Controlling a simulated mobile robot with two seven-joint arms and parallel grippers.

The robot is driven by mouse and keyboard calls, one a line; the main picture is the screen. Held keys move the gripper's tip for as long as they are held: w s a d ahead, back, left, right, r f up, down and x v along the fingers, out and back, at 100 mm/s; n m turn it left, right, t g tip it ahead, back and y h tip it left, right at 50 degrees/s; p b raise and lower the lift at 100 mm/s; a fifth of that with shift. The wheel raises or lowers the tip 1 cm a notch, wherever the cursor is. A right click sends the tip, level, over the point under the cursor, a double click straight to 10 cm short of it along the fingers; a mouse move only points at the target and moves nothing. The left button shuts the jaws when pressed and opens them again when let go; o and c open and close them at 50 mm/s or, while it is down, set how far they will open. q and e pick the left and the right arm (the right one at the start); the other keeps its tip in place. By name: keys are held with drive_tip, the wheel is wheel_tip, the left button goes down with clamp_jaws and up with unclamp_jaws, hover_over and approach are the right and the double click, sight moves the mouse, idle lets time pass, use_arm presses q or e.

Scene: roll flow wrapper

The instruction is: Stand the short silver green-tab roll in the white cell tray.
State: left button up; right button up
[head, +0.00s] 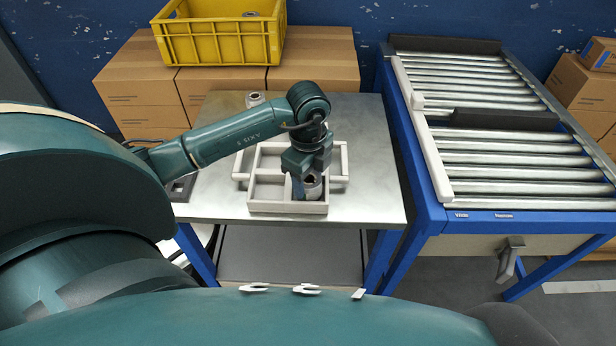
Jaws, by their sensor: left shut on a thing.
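The white cell tray (280,207) stands on the metal table, with dividers forming cells and a handle bar on each side. A short silver roll (314,190) is upright in the tray's front right cell; I cannot make out a green tab on it. My left gripper (307,184) points down into that cell and is shut on this roll. The gripper body hides part of the roll and of the cells behind, and I cannot tell whether the roll touches the tray floor. My right gripper is not in view.
Another silver roll (255,99) stands on the table (367,165) behind the tray. A dark holder (181,188) lies left of the tray. A yellow crate (222,41) with a roll inside sits on cardboard boxes behind. A roller conveyor (500,150) stands right. The table's right side is clear.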

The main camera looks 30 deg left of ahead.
use_arm(q)
drive_tip(key=shift+f, duration=0.15)
drive_tip(key=o, duration=1.1)
drive_tip(key=shift+c, duration=0.2)
